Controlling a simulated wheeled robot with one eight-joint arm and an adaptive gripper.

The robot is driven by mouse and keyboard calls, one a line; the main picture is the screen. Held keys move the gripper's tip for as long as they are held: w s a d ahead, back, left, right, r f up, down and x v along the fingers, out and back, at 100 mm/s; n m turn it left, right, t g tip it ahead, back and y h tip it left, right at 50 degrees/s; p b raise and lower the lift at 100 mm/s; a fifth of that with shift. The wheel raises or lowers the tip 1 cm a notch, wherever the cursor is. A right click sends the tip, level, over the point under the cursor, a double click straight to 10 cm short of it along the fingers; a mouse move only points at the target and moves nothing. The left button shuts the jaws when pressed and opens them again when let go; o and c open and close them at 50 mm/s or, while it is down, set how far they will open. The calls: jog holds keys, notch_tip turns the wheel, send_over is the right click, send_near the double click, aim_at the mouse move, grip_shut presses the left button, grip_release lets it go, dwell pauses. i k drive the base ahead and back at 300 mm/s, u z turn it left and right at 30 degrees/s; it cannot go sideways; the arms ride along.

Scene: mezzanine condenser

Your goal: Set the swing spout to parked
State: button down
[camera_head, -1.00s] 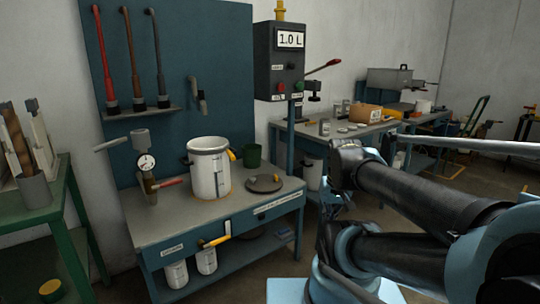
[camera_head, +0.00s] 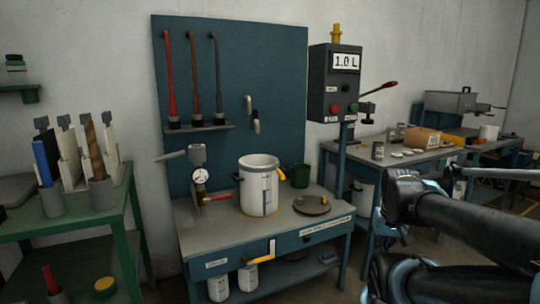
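A valve fitting with a round white gauge (camera_head: 200,175) stands at the left of the blue-fronted workbench (camera_head: 200,241). A grey horizontal arm (camera_head: 172,155) at its top points left; this looks like the swing spout, though I cannot be sure. A red lever (camera_head: 219,197) sticks out low on its right. A white pot (camera_head: 259,190) stands on the bench to the right of the fitting, apart from the grey arm. No mark for the parked position can be made out. My arm fills the lower right, clear of the bench top. My gripper cannot be seen.
A grey control box (camera_head: 334,84) reading 1.0 L hangs on a post behind the bench. A dark round plate (camera_head: 312,205) and a green cup (camera_head: 300,175) lie right of the pot. A green table (camera_head: 125,210) with upright panels stands left. Floor shows between the tables.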

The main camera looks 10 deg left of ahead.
aim_at(254, 117)
jog(key=z, duration=1.7)
jog(key=k, duration=1)
jog(key=u, duration=1.85)
